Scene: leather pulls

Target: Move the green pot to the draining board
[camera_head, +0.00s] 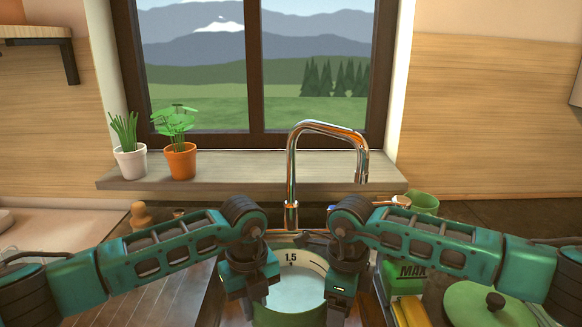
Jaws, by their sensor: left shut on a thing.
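The green pot (288,315) is low in the middle, in front of the tap. Its pale inside shows, with a "1.5" mark on the far wall; I cannot tell if water is in it. My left gripper (252,296) is shut on the pot's left side. My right gripper (340,296) is at the pot's right side; its fingertips are too hidden to tell if they grip. The pot's underside and handles are hidden. The draining board (165,303), dark and grooved, lies to the left, partly under my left arm.
A chrome tap (291,180) arches behind the pot. To the right are a green box marked MAX (411,272), a yellow sponge (410,312), a green lid (470,308) and a green cup (424,202). A wooden item (140,216) stands behind the draining board.

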